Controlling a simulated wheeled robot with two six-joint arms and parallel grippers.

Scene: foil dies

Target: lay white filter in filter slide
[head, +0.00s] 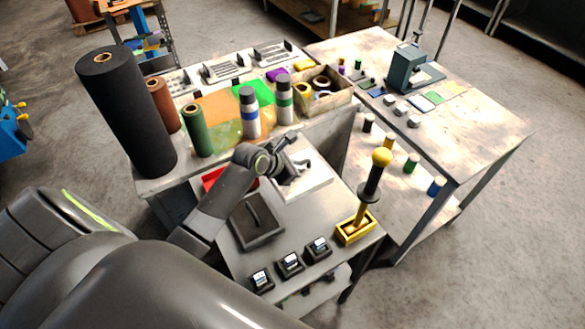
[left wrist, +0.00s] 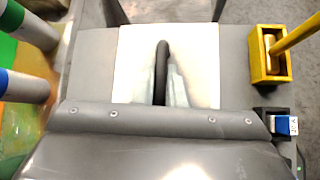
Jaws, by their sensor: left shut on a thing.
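A white square plate (head: 318,183) lies on the grey table, partly hidden under my left gripper (head: 289,165). The plate also shows in the left wrist view (left wrist: 133,55). There a dark upright bar (left wrist: 162,65) stands over its middle, and my left gripper is shut on it. I cannot tell whether the bar belongs to the plate. A small pale square (head: 420,103) lies among coloured squares on the right table; it may be the white filter. I cannot pick out the filter slide for certain. My right gripper is not in view.
A dark tray (head: 247,239) with a handle lies left of the plate, near a red tray (head: 211,178). A yellow box (head: 345,237) with a knobbed tool stands right. Black dies (head: 290,263) line the front edge. A dark green press (head: 403,71) stands on the right table.

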